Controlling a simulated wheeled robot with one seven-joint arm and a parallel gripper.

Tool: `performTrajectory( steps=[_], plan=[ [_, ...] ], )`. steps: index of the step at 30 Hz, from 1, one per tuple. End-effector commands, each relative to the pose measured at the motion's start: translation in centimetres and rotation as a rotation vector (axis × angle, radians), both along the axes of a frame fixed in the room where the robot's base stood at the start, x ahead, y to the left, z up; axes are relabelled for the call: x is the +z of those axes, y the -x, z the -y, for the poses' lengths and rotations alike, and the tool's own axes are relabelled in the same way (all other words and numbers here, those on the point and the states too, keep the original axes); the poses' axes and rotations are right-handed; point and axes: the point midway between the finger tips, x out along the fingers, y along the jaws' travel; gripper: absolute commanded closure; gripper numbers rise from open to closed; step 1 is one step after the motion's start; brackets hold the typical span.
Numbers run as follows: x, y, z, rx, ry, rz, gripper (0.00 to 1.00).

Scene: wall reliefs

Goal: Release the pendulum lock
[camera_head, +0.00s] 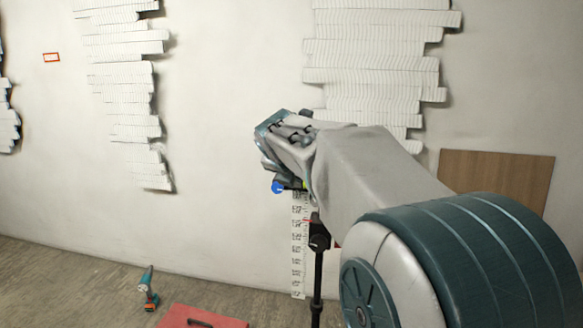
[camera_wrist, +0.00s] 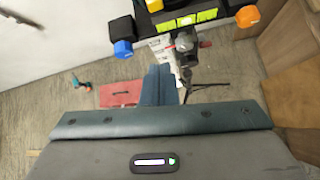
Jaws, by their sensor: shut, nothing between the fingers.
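A black bar with yellow-green labels (camera_wrist: 188,22) lies across the top of the wrist view. It has a blue knob (camera_wrist: 123,48) at its left and an orange knob (camera_wrist: 247,16) at its right. The blue knob also shows in the head view (camera_head: 278,187), below my wrist. Which part is the pendulum lock, I cannot tell. My gripper (camera_wrist: 158,68) is shut and empty, with its fingertips below the bar in the wrist picture and apart from the knobs. In the head view my wrist hides most of the bar.
A black stand pole (camera_head: 318,262) and a white scale strip (camera_head: 299,250) stand below the bar. A red case (camera_head: 195,318) and a teal drill (camera_head: 148,288) are on the floor. White wall reliefs (camera_head: 370,55) and a brown board (camera_head: 497,176) are behind.

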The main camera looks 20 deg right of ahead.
Motion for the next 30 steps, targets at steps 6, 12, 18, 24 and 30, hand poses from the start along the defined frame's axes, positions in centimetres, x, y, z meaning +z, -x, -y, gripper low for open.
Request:
performTrajectory(
  steps=[6,12,18,24,30],
  plan=[
    [2.2,-1.5,0.9,0.107,0.147,-0.038,1.0],
    [2.3,-1.6,1.0,0.117,0.162,-0.042,1.0],
    [2.1,-1.7,1.0,0.116,0.159,-0.043,1.0],
    [0.7,-3.1,2.1,0.114,0.158,-0.045,1.0],
    [-1.6,-5.5,3.7,0.114,0.158,-0.045,1.0]
  ],
)
